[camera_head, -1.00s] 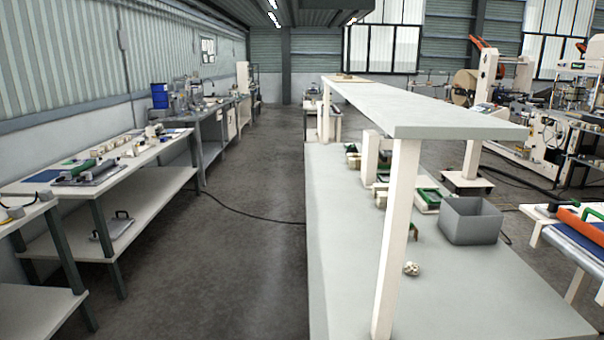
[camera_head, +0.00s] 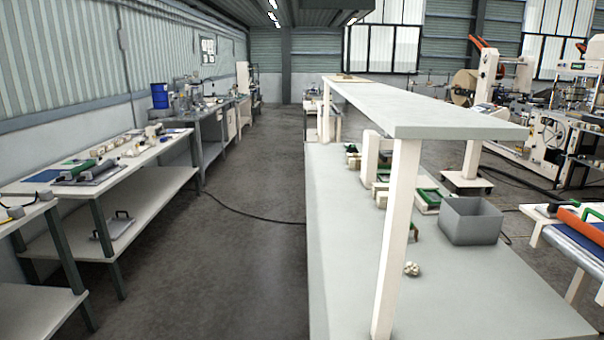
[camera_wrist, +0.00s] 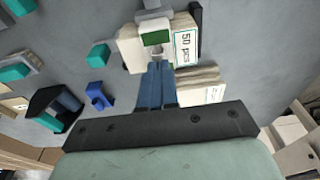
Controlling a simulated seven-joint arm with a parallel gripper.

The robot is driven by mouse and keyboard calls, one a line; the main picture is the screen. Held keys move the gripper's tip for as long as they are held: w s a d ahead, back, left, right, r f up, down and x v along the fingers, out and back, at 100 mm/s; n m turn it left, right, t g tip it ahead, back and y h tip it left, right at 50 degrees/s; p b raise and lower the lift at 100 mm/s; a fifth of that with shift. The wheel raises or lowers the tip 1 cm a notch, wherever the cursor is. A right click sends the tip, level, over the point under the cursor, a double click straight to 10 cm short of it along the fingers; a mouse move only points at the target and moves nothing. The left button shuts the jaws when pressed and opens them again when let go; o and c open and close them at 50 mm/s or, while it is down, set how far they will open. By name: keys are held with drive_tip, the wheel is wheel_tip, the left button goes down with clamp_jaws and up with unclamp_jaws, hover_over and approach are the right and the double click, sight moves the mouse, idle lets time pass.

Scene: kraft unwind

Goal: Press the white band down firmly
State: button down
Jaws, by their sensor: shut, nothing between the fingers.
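My gripper (camera_wrist: 158,67) is shut and empty in the wrist view, with its blue fingers side by side pointing up the picture. A white band (camera_wrist: 185,48) printed "50 pcs" lies on a cream bundle (camera_wrist: 131,45) just beyond the fingertips, to their right. The fingertips are over or at the near edge of this bundle; I cannot tell if they touch it. A second cream stack with a printed white band (camera_wrist: 215,93) lies to the right of the fingers, partly hidden by my gripper. My gripper does not show in the head view.
A green block with a grey part (camera_wrist: 155,36) sits at the bundle's middle. Teal blocks (camera_wrist: 99,54), a blue piece (camera_wrist: 98,97) and a dark holder (camera_wrist: 55,108) lie left on the grey surface. The head view shows a long bench with a shelf (camera_head: 430,125) and a grey bin (camera_head: 470,222).

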drive_tip(key=shift+r, duration=2.2)
